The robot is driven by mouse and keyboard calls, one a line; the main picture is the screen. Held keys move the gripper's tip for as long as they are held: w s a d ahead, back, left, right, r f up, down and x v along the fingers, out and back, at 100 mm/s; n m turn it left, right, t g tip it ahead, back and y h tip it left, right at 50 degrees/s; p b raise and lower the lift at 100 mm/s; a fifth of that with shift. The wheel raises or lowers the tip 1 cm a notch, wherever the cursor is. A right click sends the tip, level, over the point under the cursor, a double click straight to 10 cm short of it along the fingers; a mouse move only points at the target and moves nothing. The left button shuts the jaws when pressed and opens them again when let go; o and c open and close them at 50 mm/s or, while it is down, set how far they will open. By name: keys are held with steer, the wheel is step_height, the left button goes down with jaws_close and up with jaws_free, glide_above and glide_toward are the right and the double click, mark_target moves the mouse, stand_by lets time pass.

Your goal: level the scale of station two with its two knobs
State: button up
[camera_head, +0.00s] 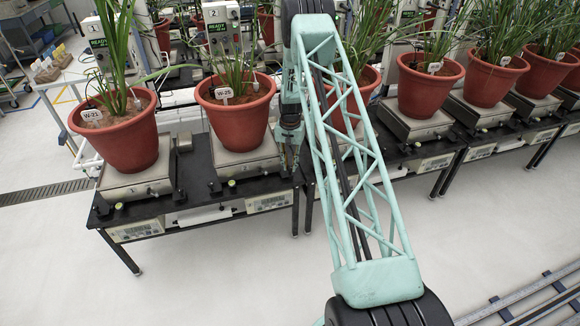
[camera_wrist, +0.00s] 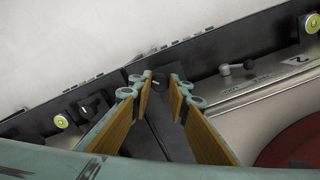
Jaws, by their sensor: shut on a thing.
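The scale of station two (camera_head: 235,163) stands on the bench under the pot W-25 (camera_head: 236,115); its plate marked 2 (camera_wrist: 297,60) shows in the wrist view. Its round green level (camera_head: 232,183) also shows at the wrist view's right edge (camera_wrist: 312,24); the bubble's place is too small to tell. One knob (camera_head: 214,187) is at the front left. In the wrist view a levered knob (camera_wrist: 228,70) stands apart from my fingers. My gripper (camera_head: 290,150) is low beside the scale's right side. Its fingertips (camera_wrist: 160,84) are shut on a small dark knob, mostly hidden.
Station one's pot W-21 (camera_head: 115,135) stands left, more pots to the right. Pot two's red rim (camera_wrist: 295,145) is close beside my fingers. Another level (camera_wrist: 61,121) and knob (camera_wrist: 95,105) lie on the other side. Floor in front is clear.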

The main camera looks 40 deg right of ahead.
mark_target(290, 167)
steer(key=shift+n, duration=1)
steer(key=o, duration=0.8)
steer(key=shift+o, duration=0.2)
steer(key=shift+r, duration=0.1)
step_height(290, 167, up, 12)
stand_by(0.6)
